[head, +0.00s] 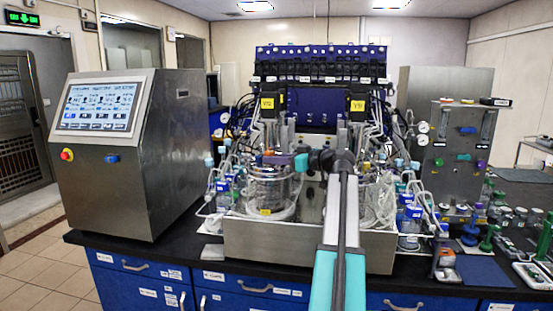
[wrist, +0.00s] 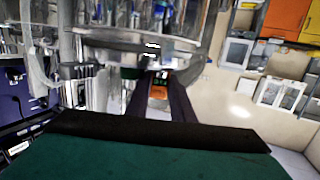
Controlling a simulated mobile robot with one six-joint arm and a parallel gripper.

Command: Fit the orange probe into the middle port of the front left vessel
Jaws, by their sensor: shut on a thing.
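The front left vessel (head: 268,188) is a glass cylinder with a metal head plate, standing in the steel tray left of centre in the head view. My gripper (head: 284,159) reaches in from the right, level with the vessel's top. In the wrist view, my gripper (wrist: 158,88) has its two dark fingers closed on the orange probe (wrist: 158,93), whose small orange part shows between them. A metal plate rim (wrist: 130,45) lies just beyond the fingertips. The middle port is not clearly visible, and I cannot tell whether the probe touches it.
A second glass vessel (head: 377,203) stands to the right, beyond my arm. Tubing and blue-capped bottles (head: 222,192) crowd the left side, with more bottles (head: 410,219) at the right. A steel control cabinet (head: 180,150) stands at left. Dark pump racks (head: 320,70) rise behind.

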